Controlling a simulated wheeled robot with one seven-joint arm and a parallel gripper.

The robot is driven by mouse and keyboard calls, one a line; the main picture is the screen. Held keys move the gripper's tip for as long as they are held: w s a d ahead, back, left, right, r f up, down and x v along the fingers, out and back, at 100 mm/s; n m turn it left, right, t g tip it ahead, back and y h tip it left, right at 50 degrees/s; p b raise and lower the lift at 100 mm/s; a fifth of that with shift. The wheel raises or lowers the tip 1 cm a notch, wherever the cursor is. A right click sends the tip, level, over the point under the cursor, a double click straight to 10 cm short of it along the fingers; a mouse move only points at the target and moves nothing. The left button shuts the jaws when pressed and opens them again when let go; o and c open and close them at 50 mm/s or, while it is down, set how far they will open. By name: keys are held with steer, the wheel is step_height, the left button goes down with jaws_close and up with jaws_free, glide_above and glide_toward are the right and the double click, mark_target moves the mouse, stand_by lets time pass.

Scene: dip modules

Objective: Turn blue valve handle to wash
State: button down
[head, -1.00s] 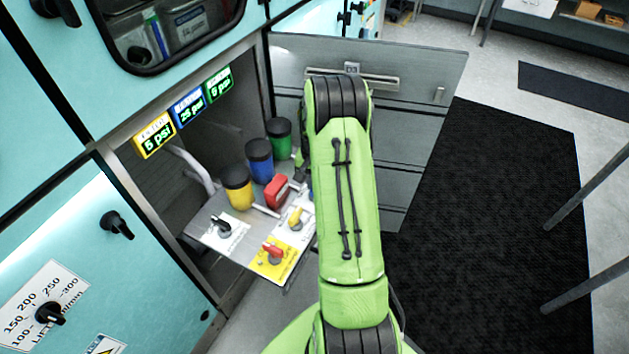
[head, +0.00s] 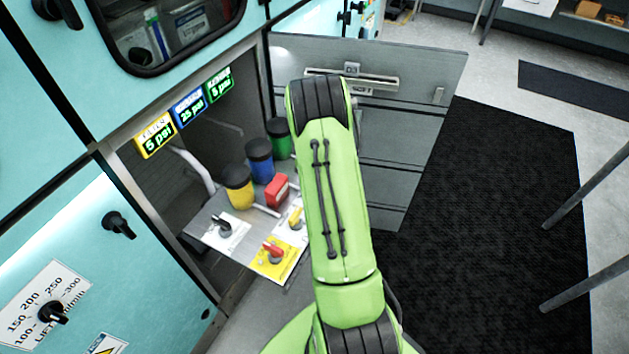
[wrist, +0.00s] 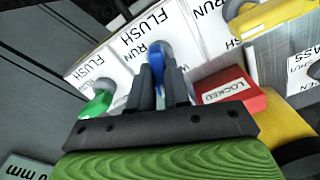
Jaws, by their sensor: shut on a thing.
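The blue valve handle (wrist: 156,62) shows in the wrist view between the fingers of my gripper (wrist: 160,82), which is shut on it. White label plates around it read "FLUSH" (wrist: 141,34) and "RUN". I cannot read a "wash" label. In the head view my green arm hides the blue handle and my gripper.
A green handle (wrist: 97,104) lies left of my gripper and a red "LOCKED" block (wrist: 228,91) right of it. A yellow handle (wrist: 272,15) is at upper right. An open grey door (head: 410,120) is beyond my arm.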

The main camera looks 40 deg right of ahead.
steer(key=shift+n, duration=2.1)
steer(key=c, duration=1.1)
jaws_free()
step_height(320, 180, up, 16)
steer(key=p, duration=0.4)
steer(key=shift+f, duration=0.1)
